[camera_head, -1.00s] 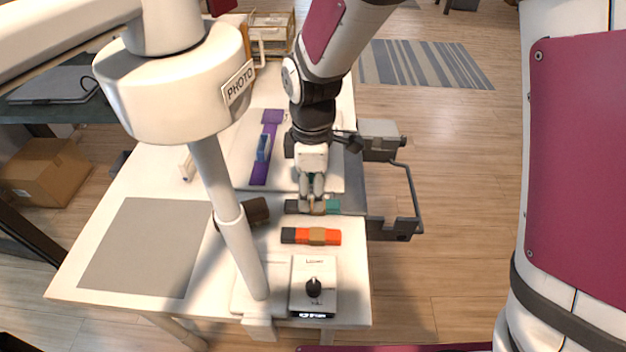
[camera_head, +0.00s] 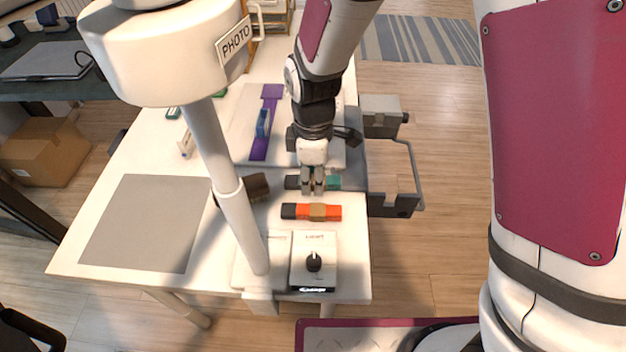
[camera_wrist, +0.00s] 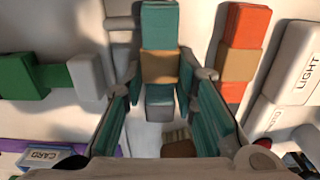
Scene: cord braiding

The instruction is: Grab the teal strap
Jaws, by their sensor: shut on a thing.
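The teal strap (camera_head: 334,183) lies across the right part of the white table in the head view, with a dark grey end (camera_head: 292,182) on the left. In the wrist view the teal strap (camera_wrist: 160,25) runs down between my fingers, with a tan band (camera_wrist: 160,67) and a grey lower end. My gripper (camera_head: 312,190) points down over the middle of the strap and hides its band in the head view. In the wrist view my gripper (camera_wrist: 163,80) has one finger on each side of the strap and is shut on it near the band.
An orange strap (camera_head: 295,211) with a tan band lies just in front. A white box with a black knob (camera_head: 314,263) stands nearer. A purple strap (camera_head: 258,149) lies behind. A white post (camera_head: 208,150) rises left, beside a dark brown block (camera_head: 256,187). A grey mat (camera_head: 140,225) is clear.

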